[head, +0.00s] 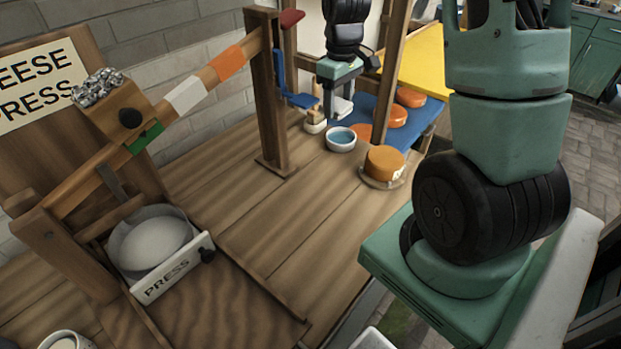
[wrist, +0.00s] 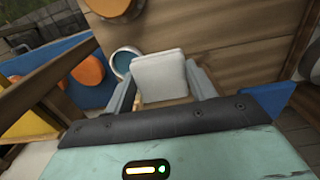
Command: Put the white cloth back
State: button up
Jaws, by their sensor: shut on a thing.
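My gripper (head: 338,100) hangs at the far end of the wooden bench, just right of the wooden post. It is shut on the white cloth (wrist: 160,72), which shows as a pale folded pad between both fingers in the wrist view. In the head view the cloth (head: 342,107) hangs under the gripper, just above and behind the small bowl of blue liquid (head: 341,138). Whether the cloth touches anything below is hard to tell.
A small brush-like item (head: 315,122) stands left of the bowl. An orange cheese (head: 384,161) sits on a round board to the right. More orange cheeses (head: 411,97) lie on a blue surface (head: 372,103) behind. The wooden post (head: 270,95) and press lever are close on the left.

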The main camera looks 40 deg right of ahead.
aim_at(333, 169)
notch_tip(333, 169, down, 18)
jog(key=shift+r+p, duration=0.15)
jog(key=shift+p, duration=1.05)
jog(key=o, duration=1)
jog(key=shift+c, duration=0.2)
notch_tip(333, 169, up, 12)
jog(key=b, duration=0.2)
